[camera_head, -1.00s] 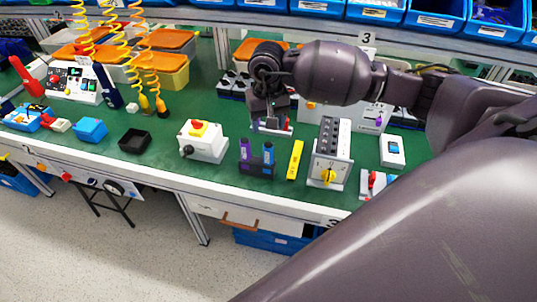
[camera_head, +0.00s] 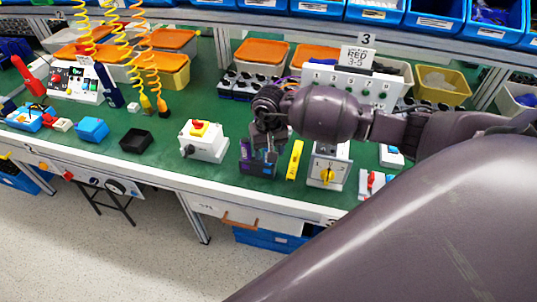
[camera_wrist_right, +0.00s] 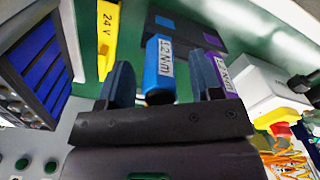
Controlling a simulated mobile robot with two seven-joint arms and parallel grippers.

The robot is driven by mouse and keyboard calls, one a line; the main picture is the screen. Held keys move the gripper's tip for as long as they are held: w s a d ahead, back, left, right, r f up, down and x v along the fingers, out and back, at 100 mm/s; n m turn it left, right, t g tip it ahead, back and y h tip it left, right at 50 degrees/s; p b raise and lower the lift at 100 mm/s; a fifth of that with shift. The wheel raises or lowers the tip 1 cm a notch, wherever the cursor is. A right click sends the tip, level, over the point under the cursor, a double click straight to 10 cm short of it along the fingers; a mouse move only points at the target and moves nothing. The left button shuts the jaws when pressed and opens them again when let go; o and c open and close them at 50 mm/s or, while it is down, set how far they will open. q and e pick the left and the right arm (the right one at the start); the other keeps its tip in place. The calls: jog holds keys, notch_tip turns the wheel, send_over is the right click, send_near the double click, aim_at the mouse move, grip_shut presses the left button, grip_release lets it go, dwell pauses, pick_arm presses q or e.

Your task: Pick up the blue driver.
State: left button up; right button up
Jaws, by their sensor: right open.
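The blue driver (camera_wrist_right: 158,68), with a white "12 Nm" label, stands in a dark holder (camera_wrist_right: 210,40) in the right wrist view. My right gripper (camera_wrist_right: 160,80) is open, with one finger on each side of the blue driver and visible gaps. The purple driver (camera_wrist_right: 222,75) is just outside the right-hand finger; I cannot tell if they touch. In the head view my right gripper (camera_head: 263,160) is over the holder (camera_head: 257,171) and mostly hides the blue driver. My left gripper is not in view.
A yellow "24 V" block (camera_head: 295,160) and a grey box with a yellow rotary knob (camera_head: 327,174) stand right of the holder. A white box with a red button (camera_head: 203,141) stands left. The green bench (camera_head: 165,160) has free room in front of the black tray (camera_head: 135,140).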

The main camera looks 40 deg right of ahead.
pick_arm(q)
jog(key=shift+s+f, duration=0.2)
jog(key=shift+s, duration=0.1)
pick_arm(e)
jog(key=c, duration=1)
jog(key=shift+r, duration=0.1)
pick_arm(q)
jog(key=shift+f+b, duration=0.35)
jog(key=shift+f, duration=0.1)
pick_arm(e)
notch_tip(320, 180, up, 20)
jog(key=o, duration=0.4)
grip_shut()
